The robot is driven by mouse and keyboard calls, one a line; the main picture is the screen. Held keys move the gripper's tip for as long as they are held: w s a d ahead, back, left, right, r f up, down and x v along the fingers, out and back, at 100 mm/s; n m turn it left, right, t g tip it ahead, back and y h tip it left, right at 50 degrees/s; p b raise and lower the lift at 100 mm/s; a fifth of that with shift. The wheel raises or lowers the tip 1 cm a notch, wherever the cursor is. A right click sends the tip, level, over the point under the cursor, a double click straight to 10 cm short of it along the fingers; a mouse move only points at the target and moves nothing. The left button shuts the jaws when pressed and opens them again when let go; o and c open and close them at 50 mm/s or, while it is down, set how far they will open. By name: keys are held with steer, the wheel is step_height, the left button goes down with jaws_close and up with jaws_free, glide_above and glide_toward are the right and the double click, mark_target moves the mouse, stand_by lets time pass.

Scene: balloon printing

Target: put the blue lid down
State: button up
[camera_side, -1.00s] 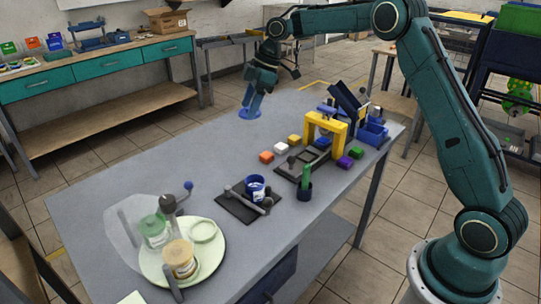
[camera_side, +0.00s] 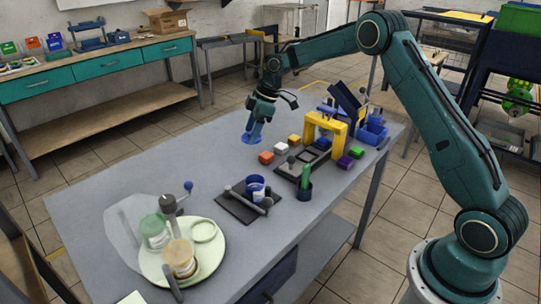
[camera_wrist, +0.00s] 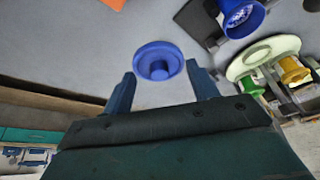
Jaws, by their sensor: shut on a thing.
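The blue lid (camera_side: 252,138) is round with a central knob. It is at the tips of my gripper (camera_side: 256,126), low over the far left part of the grey table. I cannot tell whether it touches the table. In the wrist view the lid (camera_wrist: 158,50) shows its knob between and just beyond the two fingertips of my gripper (camera_wrist: 163,82). My gripper is shut on the lid. The blue open cup (camera_side: 255,187) stands on a dark plate in the middle of the table; it also shows in the wrist view (camera_wrist: 240,16).
Orange (camera_side: 266,157), white (camera_side: 281,148) and other small blocks lie right of the lid, near a yellow arch (camera_side: 326,124). A round pale tray (camera_side: 215,262) with jars stands at the near left. The table (camera_side: 150,172) left of the lid is clear.

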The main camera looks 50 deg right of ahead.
glide_above(250, 171)
steer(key=d, duration=0.1)
steer(key=f, duration=0.5)
steer(key=s+f, duration=0.1)
steer(key=f, duration=0.1)
steer(key=shift+f, duration=0.35)
steer(key=shift+f, duration=0.1)
steer(key=shift+f, duration=2)
steer(key=shift+f, duration=0.1)
steer(key=o, duration=0.7)
steer(key=shift+c, duration=0.2)
steer(key=v, duration=1.2)
